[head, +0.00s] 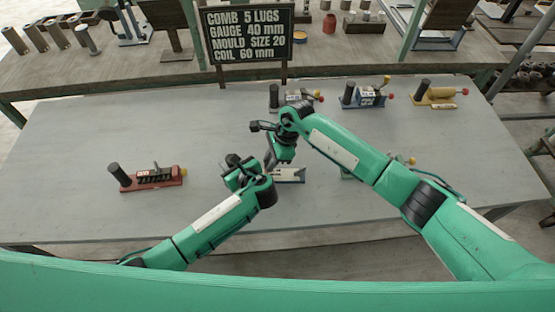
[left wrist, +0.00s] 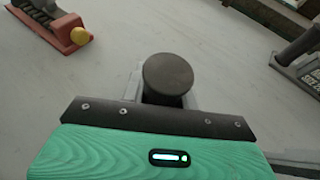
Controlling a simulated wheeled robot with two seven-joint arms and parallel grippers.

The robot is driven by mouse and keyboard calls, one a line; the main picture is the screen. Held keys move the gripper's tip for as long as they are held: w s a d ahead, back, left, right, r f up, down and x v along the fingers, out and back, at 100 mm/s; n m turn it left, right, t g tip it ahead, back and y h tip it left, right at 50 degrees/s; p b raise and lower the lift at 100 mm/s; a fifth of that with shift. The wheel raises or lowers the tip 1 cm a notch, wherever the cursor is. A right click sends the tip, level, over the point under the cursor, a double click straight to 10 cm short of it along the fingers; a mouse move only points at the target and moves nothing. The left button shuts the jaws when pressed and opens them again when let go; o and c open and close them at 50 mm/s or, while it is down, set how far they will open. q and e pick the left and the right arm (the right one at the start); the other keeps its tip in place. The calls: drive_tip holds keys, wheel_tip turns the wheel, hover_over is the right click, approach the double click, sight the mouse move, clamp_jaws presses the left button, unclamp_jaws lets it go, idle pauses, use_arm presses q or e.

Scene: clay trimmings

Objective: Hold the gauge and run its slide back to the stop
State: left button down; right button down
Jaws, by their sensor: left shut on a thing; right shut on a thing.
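The gauge (head: 290,174) has a pale grey base and lies on the grey table. Most of it is hidden behind my arms in the head view. Its dark round upright handle (left wrist: 168,75) shows from above in the left wrist view. My left gripper (head: 241,166) is shut on this handle, at the gauge's left end; its fingers are largely hidden. My right gripper (head: 272,161) points down over the gauge, just right of the left one, and is shut on a part of it. That part, likely the slide, is hidden, so its position cannot be told.
A red gauge (head: 152,178) stands to the left. Another (head: 405,161) is partly behind my right arm. A sign (head: 247,35) stands behind. The table's left back is clear.

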drive_tip(key=c, duration=1.3)
unclamp_jaws()
drive_tip(key=shift+o, duration=0.2)
drive_tip(key=shift+d, duration=0.1)
drive_tip(key=v, duration=1.2)
